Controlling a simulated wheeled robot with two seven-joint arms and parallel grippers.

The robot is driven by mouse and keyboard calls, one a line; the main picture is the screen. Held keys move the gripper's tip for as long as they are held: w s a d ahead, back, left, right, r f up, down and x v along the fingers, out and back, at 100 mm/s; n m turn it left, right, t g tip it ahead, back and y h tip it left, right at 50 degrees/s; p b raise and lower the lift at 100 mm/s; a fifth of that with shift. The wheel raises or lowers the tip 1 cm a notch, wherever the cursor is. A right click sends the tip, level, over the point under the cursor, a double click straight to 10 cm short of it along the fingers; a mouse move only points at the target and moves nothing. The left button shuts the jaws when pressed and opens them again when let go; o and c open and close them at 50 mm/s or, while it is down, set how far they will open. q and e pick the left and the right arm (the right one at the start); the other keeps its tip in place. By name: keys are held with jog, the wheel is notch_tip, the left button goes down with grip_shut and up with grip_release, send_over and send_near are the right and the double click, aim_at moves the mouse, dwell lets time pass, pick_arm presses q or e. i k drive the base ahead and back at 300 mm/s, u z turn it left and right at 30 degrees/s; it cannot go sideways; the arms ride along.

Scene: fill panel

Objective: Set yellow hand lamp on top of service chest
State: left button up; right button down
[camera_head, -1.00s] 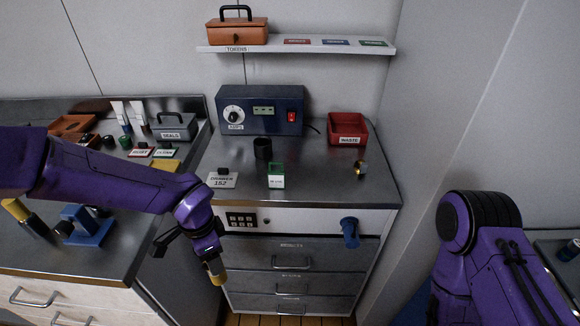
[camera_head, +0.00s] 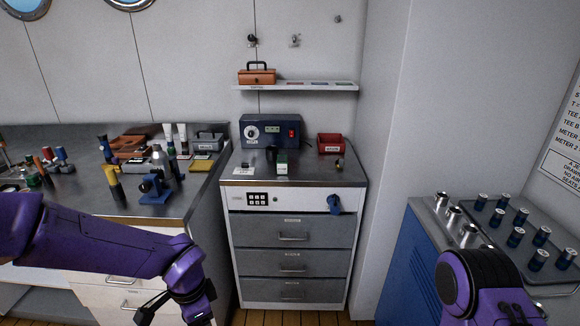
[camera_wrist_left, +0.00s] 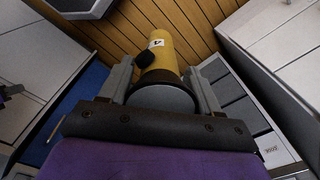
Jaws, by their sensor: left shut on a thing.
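The yellow hand lamp (camera_wrist_left: 178,52) is a yellow cylinder with a dark grey round end, a black knob and a small white label. My left gripper (camera_wrist_left: 160,78) is shut on it, with a finger on each side, over the wooden floor in the left wrist view. In the head view the left wrist is at the bottom edge and the lamp is out of frame. A grey drawer cabinet (camera_head: 291,231) stands in the middle, and a blue louvred chest (camera_head: 412,272) stands at the right. No readable label tells which is the service chest. My right gripper is out of view.
The drawer cabinet's top holds a blue device (camera_head: 270,131), a red bin (camera_head: 331,144) and small items; its front middle is partly clear. A cluttered workbench (camera_head: 75,180) is at the left.

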aim_at(309, 169)
jog(key=u, duration=2.25)
jog(key=i, duration=1.35)
jog(key=z, duration=3.35)
jog(key=i, duration=0.7)
jog(key=z, duration=0.05)
